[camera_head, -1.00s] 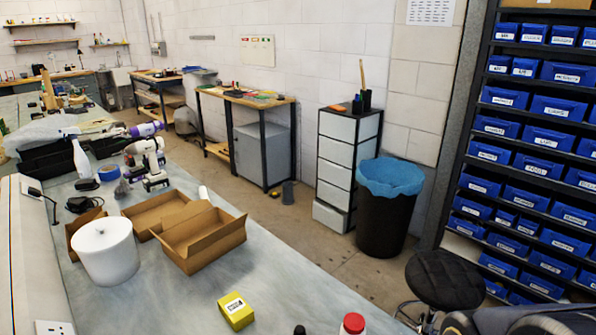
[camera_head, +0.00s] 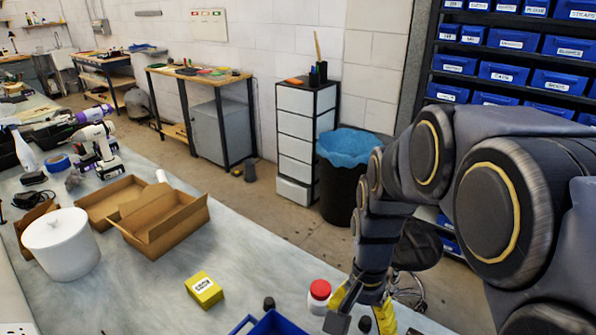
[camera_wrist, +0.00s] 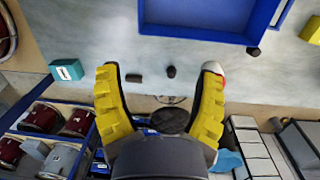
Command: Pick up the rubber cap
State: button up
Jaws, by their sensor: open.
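Several small black pieces lie on the grey bench, and I cannot tell for sure which is the rubber cap. One upright black piece (camera_wrist: 171,72) shows between my fingers in the wrist view; a black piece (camera_head: 364,325) also shows between them in the head view. A flatter dark piece (camera_wrist: 133,78) lies beside it, close to the left finger. Another black piece (camera_head: 269,303) stands by the blue tray's corner. My gripper (camera_wrist: 160,78) is open and empty, fingers spread above the bench, at its front edge in the head view (camera_head: 360,310).
A blue tray (camera_head: 238,324) lies near my gripper. A white jar with a red lid (camera_head: 319,290) stands close to one finger. A yellow box (camera_head: 204,290), open cardboard boxes (camera_head: 165,225) and a white roll (camera_head: 61,245) stand farther left. Bare bench lies between them.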

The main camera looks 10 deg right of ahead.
jog(key=w+d+f+m, duration=0.4)
jog(key=w+f+m, duration=0.2)
jog(key=w+f, duration=0.2)
jog(key=m+t, duration=0.1)
jog(key=m, duration=0.4)
send_over(366, 319)
jog(key=f, duration=0.9)
jog(key=shift+s+a, duration=0.2)
jog(key=shift+a, duration=0.1)
jog(key=shift+w+d+f, duration=0.1)
jog(key=shift+f, duration=0.25)
jog(key=f, duration=0.7)
jog(key=shift+d+f, duration=0.15)
jog(key=shift+d, duration=0.1)
jog(key=c, duration=0.9)
